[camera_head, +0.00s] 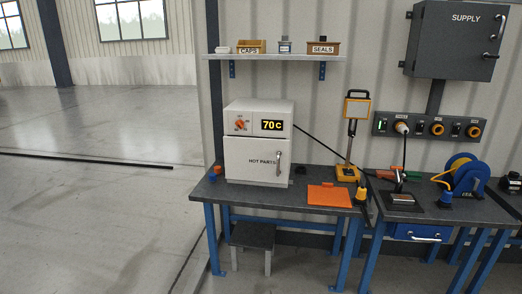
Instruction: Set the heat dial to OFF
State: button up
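The heat dial (240,124) is a small orange knob on the upper front panel of a white hot-parts cabinet (232,163). Small marks surround the dial, but they are too small to read with certainty. I cannot tell exactly which mark the knob points to. To its right, a black display (272,125) reads 70C in yellow. The cabinet door below, labelled HOT PARTS, is closed and has a vertical handle (278,156) on its right side. My gripper is not seen in this view.
The cabinet stands on a dark workbench (258,197) with blue legs. An orange board (329,196), a lamp (356,107) and a blue reel (468,176) are to the right. A low stool (253,236) stands below the bench front. The floor (90,220) at left is mostly clear.

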aim_at(240, 123)
jog(key=i, duration=0.85)
